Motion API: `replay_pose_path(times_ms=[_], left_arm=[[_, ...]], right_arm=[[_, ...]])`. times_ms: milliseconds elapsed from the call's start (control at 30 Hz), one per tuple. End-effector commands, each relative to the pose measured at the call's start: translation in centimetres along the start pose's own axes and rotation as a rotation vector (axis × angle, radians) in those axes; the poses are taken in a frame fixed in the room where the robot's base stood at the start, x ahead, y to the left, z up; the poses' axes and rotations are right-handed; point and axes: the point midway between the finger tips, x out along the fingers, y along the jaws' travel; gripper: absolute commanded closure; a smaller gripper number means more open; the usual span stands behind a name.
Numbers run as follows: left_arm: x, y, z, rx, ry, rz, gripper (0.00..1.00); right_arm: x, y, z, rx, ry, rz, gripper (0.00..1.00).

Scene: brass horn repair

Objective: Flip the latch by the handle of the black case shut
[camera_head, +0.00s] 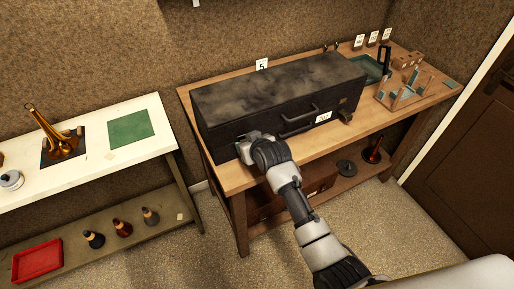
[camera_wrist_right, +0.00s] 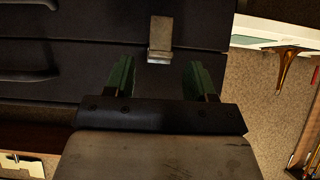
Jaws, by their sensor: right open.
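The black case (camera_head: 275,95) lies on the wooden bench with its lid down. Its dark handle (camera_head: 298,129) is on the front face, and part of a handle also shows at the left of the right wrist view (camera_wrist_right: 28,75). A pale metal latch (camera_wrist_right: 160,38) is on the case front in the wrist view. Whether it is fastened I cannot tell. My right gripper (camera_head: 243,149) is at the left part of the case front. In the wrist view its green-padded fingers (camera_wrist_right: 160,80) are apart, with the latch centred just beyond their tips, and nothing is held. In the head view the gripper hides this latch.
The wooden bench (camera_head: 235,178) has a narrow free strip before the case. Another latch (camera_head: 346,116) sits near the case's right end. A green tray (camera_head: 370,70) and a small rack (camera_head: 405,95) stand right. A white table (camera_head: 90,175) with a brass horn (camera_head: 62,145) is left.

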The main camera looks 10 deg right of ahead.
Motion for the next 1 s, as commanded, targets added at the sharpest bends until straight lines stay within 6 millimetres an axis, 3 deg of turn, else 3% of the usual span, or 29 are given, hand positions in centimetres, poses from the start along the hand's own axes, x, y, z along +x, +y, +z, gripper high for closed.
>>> replay_pose_path(times_ms=[200, 467, 867, 1000], left_arm=[[0.7, 0.0, 0.0, 0.000, 0.000, 0.000, 0.43], [1.1, 0.0, 0.1, 0.000, 0.000, 0.000, 0.43], [1.1, 0.0, 0.1, 0.000, 0.000, 0.000, 0.43], [2.6, 0.0, 0.2, 0.000, 0.000, 0.000, 0.43]], right_arm=[[-3.9, 0.0, 0.1, 0.000, 0.002, 0.001, 0.45], [-7.0, 0.0, 0.0, 0.000, 0.002, 0.000, 0.45], [-7.5, 0.0, 0.0, 0.000, 0.000, 0.000, 0.45], [-6.9, 0.1, 0.9, -0.001, 0.030, 0.006, 0.45]])
